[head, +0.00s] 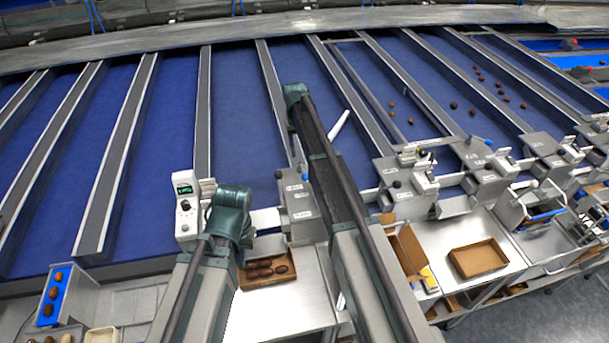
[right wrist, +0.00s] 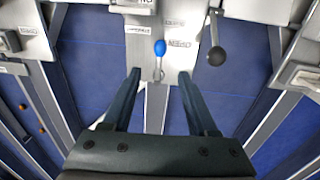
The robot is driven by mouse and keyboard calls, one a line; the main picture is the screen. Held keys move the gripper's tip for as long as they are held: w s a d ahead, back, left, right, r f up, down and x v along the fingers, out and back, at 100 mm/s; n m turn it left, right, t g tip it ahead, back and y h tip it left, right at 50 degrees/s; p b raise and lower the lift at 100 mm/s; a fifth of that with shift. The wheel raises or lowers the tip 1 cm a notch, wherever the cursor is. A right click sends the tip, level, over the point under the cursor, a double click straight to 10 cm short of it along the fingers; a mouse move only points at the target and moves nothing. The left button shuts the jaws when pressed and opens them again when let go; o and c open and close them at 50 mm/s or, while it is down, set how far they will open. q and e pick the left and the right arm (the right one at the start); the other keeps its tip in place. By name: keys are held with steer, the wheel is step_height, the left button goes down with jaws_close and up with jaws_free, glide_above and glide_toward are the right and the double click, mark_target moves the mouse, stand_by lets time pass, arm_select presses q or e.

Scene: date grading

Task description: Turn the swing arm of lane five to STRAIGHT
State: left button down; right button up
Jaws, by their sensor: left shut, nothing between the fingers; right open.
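A grey station box (head: 300,198) stands at the end of a lane, with a blue-tipped lever and a black knob on top. In the right wrist view the blue-tipped lever (right wrist: 160,48) points toward my gripper, and the black knob (right wrist: 217,55) is to its right. Labels beside them are too small to read surely. My right gripper (right wrist: 160,74) is open; its fingers flank the lever's line, apart from it. A pale diagonal bar (head: 340,124) lies beyond the box, partly hidden by my right arm. My left gripper (head: 232,214) is shut; its fingertips are hard to see. I cannot tell which lane is five.
A white control box (head: 187,206) with a green display stands by my left gripper. A cardboard tray (head: 288,281) of dates lies below. Similar station boxes (head: 405,187) stand to the right, near an empty tray (head: 479,259). Loose dates lie on the right lanes.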

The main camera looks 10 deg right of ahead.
mark_target(305, 174)
steer(key=f+b, duration=0.8)
steer(key=d+f+b, duration=0.1)
steer(key=f+b, duration=0.2)
steer(key=f, duration=0.1)
steer(key=shift+f+b, duration=0.3)
steer(key=shift+b, duration=0.1)
steer(key=shift+r, duration=0.1)
jaws_close()
stand_by(0.8)
